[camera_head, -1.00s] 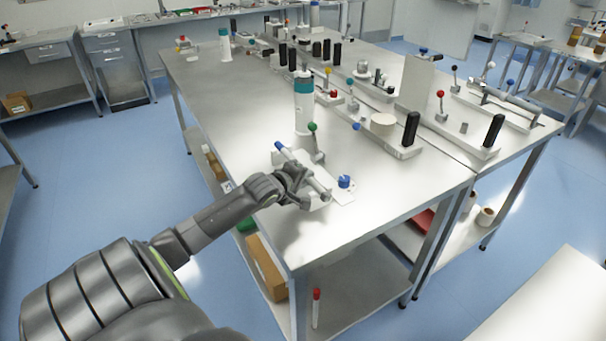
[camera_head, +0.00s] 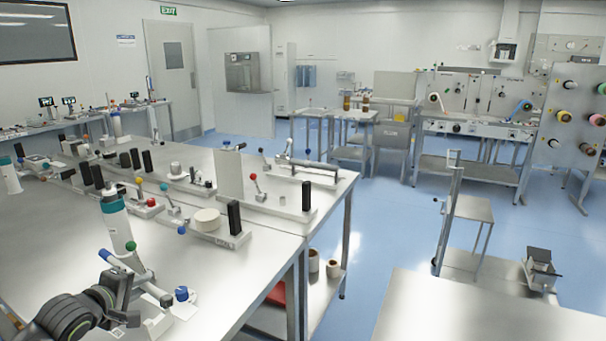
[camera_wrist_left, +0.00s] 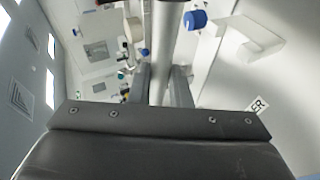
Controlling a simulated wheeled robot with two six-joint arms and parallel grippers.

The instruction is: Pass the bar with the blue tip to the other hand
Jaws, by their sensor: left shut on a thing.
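The bar (camera_head: 149,288) is a light grey rod with a blue tip (camera_head: 105,255) at its upper left end. My left gripper (camera_head: 128,288) is shut around the bar's middle, low in the left of the head view. In the left wrist view the bar (camera_wrist_left: 164,48) runs upward between the two fingers of my left gripper (camera_wrist_left: 162,85); its blue tip does not show there. The bar is over or close to a small white holder (camera_head: 158,326); I cannot tell whether they touch. My right gripper is not in view.
A blue knob (camera_head: 182,293) and a green-balled lever (camera_head: 131,247) stand close to the bar. A teal-topped white bottle (camera_head: 118,222) is behind it. Fixtures with levers and black posts (camera_head: 234,217) crowd the table's far side. Bare tabletop (camera_head: 235,262) lies to the right.

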